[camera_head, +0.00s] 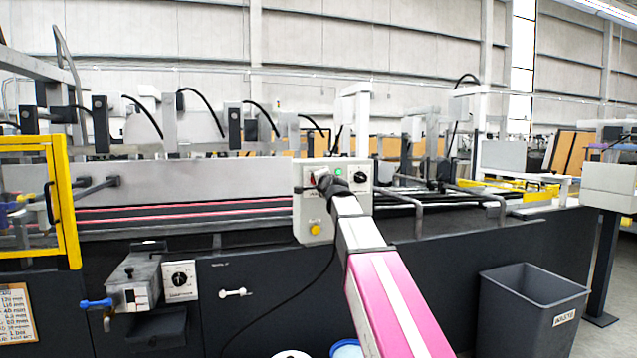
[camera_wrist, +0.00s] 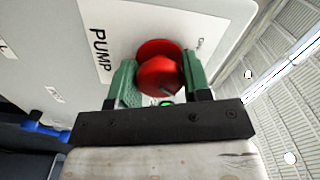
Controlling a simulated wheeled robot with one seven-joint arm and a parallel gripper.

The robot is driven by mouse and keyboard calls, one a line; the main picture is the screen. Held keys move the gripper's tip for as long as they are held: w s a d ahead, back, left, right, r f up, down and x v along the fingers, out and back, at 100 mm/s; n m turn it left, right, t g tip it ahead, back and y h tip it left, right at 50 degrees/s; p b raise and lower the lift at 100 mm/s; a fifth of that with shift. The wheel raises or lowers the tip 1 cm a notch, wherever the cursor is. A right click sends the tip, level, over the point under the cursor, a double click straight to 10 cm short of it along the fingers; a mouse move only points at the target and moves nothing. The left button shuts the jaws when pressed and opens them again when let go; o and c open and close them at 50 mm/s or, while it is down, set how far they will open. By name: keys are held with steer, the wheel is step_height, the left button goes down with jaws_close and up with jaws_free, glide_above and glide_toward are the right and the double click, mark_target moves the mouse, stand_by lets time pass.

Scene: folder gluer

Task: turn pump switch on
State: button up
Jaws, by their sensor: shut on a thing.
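The pump switch (camera_wrist: 160,77) is a red rotary knob on a red round base, on a pale panel beside a white label reading PUMP (camera_wrist: 98,50). My gripper (camera_wrist: 157,80) has its two green fingers on either side of the knob, shut on it. In the head view, my gripper (camera_head: 328,183) reaches the upper part of the grey control box (camera_head: 313,208) and hides part of its face. The knob's turned position is hard to read, as its pointer is not clear.
The control box also has a green light (camera_head: 338,171), a black dial (camera_head: 361,175) and a yellow button (camera_head: 315,229). A grey waste bin (camera_head: 530,310) stands at the lower right. A yellow-framed guard (camera_head: 65,200) is at the left. A blue-handled device (camera_head: 133,283) projects below the machine bed.

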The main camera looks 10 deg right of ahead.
stand_by(0.4)
steer(key=o, duration=0.9)
steer(key=shift+s, duration=0.15)
steer(key=v, duration=1)
steer(key=shift+s, duration=0.25)
steer(key=shift+f, duration=0.1)
